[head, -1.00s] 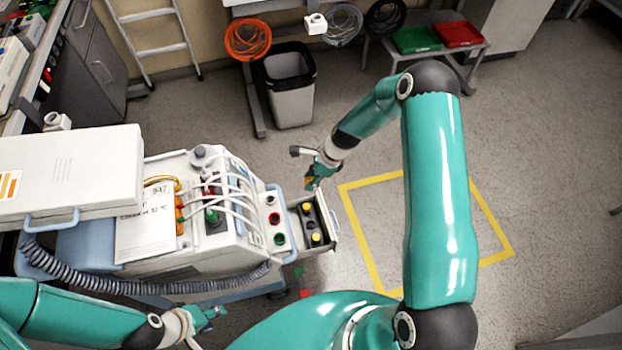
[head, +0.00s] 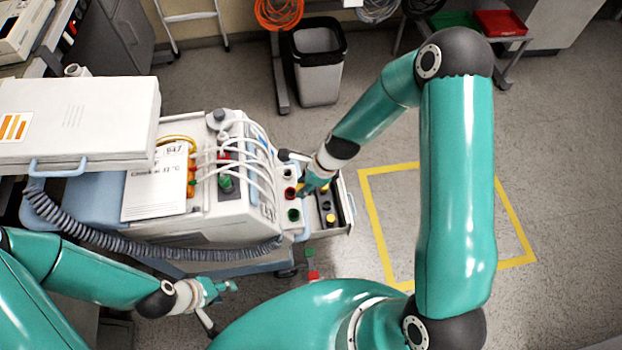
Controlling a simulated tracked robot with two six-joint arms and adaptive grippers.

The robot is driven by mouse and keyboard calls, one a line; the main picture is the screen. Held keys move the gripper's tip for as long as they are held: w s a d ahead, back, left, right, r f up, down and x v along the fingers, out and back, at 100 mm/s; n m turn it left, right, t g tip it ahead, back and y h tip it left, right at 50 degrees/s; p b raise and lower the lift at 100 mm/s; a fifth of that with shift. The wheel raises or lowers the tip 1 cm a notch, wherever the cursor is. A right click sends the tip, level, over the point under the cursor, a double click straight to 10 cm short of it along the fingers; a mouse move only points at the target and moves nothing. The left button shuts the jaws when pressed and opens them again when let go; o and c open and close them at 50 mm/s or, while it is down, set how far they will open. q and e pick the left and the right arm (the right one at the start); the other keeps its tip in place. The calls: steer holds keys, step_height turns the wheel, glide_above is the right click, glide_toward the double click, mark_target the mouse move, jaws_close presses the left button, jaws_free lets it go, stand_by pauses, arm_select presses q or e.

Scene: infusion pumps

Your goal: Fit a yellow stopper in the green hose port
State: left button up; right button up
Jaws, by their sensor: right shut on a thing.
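The green hose port (head: 293,214) is on the white panel at the right end of the pump unit, below a red port (head: 290,193) and a pale one (head: 288,173). My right gripper (head: 303,190) is over the panel by the red port, up and right of the green port. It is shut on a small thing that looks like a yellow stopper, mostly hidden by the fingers. A yellow stopper (head: 330,218) sits in the open drawer tray beside the panel. My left gripper (head: 227,287) is low, in front of the unit, apart from it; its finger opening is unclear.
White hoses (head: 258,160) loop over the unit's top. A dark grey corrugated hose (head: 130,243) runs along its front. The drawer (head: 345,228) juts out right. A red block (head: 313,275) and a green block (head: 309,252) show below it. Floor inside the yellow outline (head: 375,225) is clear.

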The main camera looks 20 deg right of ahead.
steer(key=shift+s+a+f+b, duration=0.3)
steer(key=shift+a+f+b, duration=0.35)
steer(key=shift+f+b, duration=0.35)
steer(key=shift+s+a+f+b, duration=0.25)
steer(key=shift+a+f+b, duration=0.45)
steer(key=shift+b, duration=0.5)
steer(key=shift+s+a+f+b, duration=0.3)
steer(key=shift+a+f+b, duration=0.3)
steer(key=shift+f+b, duration=0.4)
steer(key=shift+s+b, duration=0.1)
steer(key=shift+b, duration=0.2)
steer(key=shift+f+b, duration=0.35)
steer(key=shift+f+b, duration=1.05)
steer(key=o, duration=0.9)
steer(key=shift+c, duration=0.2)
steer(key=shift+r, duration=0.15)
